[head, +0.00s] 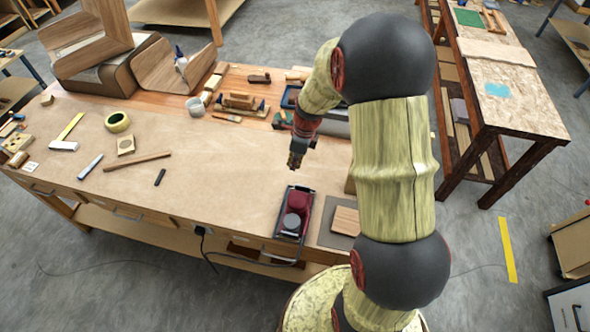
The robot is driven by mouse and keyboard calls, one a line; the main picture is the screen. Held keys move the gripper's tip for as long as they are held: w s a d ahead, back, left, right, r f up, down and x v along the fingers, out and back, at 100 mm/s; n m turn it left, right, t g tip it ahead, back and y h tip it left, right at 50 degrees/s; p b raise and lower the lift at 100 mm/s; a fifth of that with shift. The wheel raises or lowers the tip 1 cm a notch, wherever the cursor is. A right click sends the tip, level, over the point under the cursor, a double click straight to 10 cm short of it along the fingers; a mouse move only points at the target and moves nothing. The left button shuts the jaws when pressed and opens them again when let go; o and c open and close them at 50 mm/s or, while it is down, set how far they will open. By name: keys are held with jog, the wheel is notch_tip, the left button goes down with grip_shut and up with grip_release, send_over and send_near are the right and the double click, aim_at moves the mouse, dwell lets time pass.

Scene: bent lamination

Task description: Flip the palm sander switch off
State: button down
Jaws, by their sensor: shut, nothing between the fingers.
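The palm sander (296,213) is dark red and black. It lies near the front edge of the workbench (225,190), at the picture's centre. Its switch is too small to make out in the head view. My gripper (293,165) points down above the bench, a little beyond the sander and apart from it. Its fingers are shut and hold nothing.
A wooden block on a grey sheet (345,222) lies right of the sander. A tape roll (117,122), a wooden stick (137,162) and small tools lie on the left. Bent wood forms (110,60) stand at the back left. The bench middle is clear.

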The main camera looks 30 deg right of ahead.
jog(key=s+d+b, duration=0.1)
jog(key=b, duration=0.3)
jog(key=s+d+b, duration=0.1)
jog(key=s+b, duration=0.1)
jog(key=b, duration=0.3)
jog(key=shift+s+d+r, duration=0.25)
jog(key=shift+d+r, duration=0.1)
jog(key=shift+r, duration=0.05)
jog(key=f+b, duration=0.1)
jog(key=f, duration=0.3)
jog(key=w+a+f+b, duration=0.1)
jog(key=f, duration=0.4)
jog(key=f+b, duration=0.1)
jog(key=f, duration=0.3)
jog(key=shift+w+a+f, duration=0.35)
jog(key=shift+a+f, duration=0.05)
jog(key=shift+f, duration=0.1)
